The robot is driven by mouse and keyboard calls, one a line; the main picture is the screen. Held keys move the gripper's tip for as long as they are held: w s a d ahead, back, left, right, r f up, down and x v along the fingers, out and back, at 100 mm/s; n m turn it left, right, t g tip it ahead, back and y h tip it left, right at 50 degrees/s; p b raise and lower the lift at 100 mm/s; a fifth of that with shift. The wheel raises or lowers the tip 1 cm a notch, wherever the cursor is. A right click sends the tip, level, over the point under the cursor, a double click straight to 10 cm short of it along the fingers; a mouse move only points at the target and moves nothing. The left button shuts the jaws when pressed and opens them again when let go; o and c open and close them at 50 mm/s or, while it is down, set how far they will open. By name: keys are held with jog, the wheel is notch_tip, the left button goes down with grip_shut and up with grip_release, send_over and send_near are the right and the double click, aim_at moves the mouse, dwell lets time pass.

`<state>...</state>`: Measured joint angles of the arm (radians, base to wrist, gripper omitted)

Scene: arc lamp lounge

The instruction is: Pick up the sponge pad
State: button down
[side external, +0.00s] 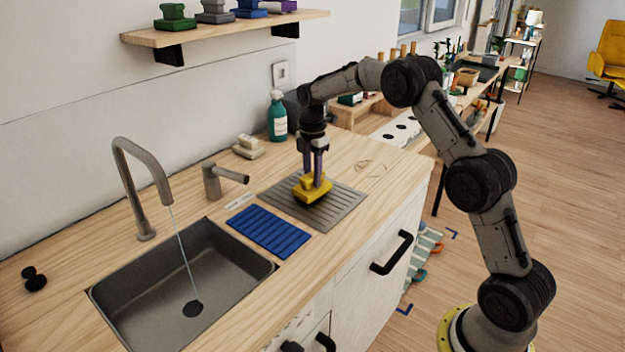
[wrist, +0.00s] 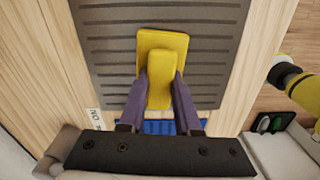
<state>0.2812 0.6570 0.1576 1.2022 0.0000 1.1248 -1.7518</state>
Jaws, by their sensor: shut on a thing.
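The yellow sponge pad (side external: 312,190) has a narrower raised grip on a wider base. It is over the grey ribbed drain mat (side external: 345,205) on the counter. My gripper (side external: 313,178) points straight down from above, its purple fingers shut on the raised grip. In the wrist view the sponge pad (wrist: 162,55) lies between the two fingertips (wrist: 160,80), with the ribbed mat (wrist: 110,50) behind it. I cannot tell whether its underside touches the mat.
A blue ribbed mat (side external: 268,232) lies left of the grey one, beside the sink (side external: 100,292) with water running from the tap (side external: 150,175). A teal bottle (side external: 277,120) and soap bars (side external: 248,148) stand behind. A shelf (side external: 230,35) with coloured pads hangs above.

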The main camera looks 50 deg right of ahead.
notch_tip(320, 180, up, 3)
jog(key=shift+f, duration=0.2)
jog(key=s+a+r, duration=0.4)
jog(key=s+r, duration=0.5)
jog(key=s, duration=0.4)
jog(key=shift+s+r, duration=0.25)
jog(key=shift+r, duration=0.05)
